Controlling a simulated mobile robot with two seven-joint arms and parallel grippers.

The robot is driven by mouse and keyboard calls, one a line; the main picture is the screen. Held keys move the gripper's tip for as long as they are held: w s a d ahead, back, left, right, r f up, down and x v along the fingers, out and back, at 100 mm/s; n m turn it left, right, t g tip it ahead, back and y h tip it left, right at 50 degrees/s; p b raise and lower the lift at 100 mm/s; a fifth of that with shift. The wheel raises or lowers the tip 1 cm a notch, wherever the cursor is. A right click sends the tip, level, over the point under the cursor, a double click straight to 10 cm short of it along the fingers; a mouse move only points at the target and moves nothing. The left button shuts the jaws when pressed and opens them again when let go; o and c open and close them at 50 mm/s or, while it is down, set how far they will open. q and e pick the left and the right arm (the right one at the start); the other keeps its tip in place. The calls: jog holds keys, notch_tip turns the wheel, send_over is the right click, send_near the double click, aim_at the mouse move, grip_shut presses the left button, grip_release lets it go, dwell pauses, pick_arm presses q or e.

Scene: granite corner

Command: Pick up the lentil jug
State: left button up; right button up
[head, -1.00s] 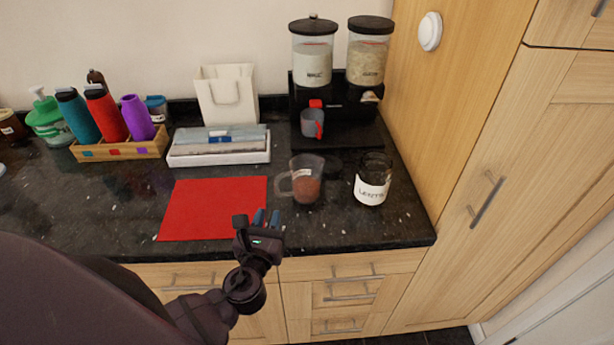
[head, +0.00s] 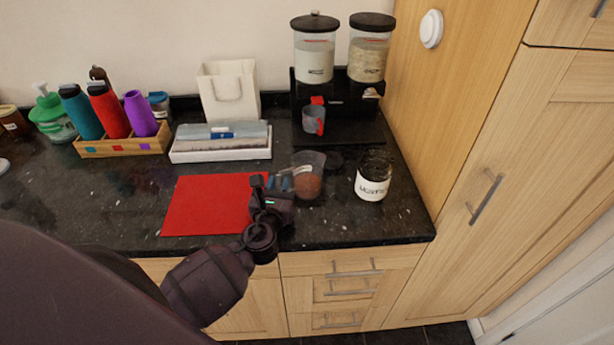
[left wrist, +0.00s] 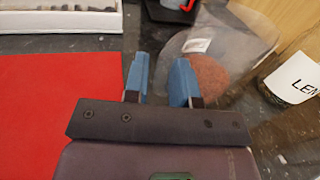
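The lentil jug (head: 309,184) is a clear jug with reddish-brown lentils in its lower part. It stands upright on the dark counter, just right of the red mat. My left gripper (head: 279,183) is at the jug's left side, where its handle is. In the left wrist view the two blue fingers (left wrist: 160,65) are apart, with the clear jug (left wrist: 212,68) just beyond and to the right. I cannot tell whether the handle is between the fingers. My right gripper is not in view.
A jar with a white label (head: 373,177) stands close right of the jug. A black dispenser stand (head: 345,138) with a small grey cup (head: 313,120) is behind. The red mat (head: 208,204) lies clear at left. A tall wooden cabinet (head: 425,110) bounds the right.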

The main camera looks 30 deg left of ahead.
pick_arm(q)
grip_shut()
jog(key=shift+r, duration=0.1)
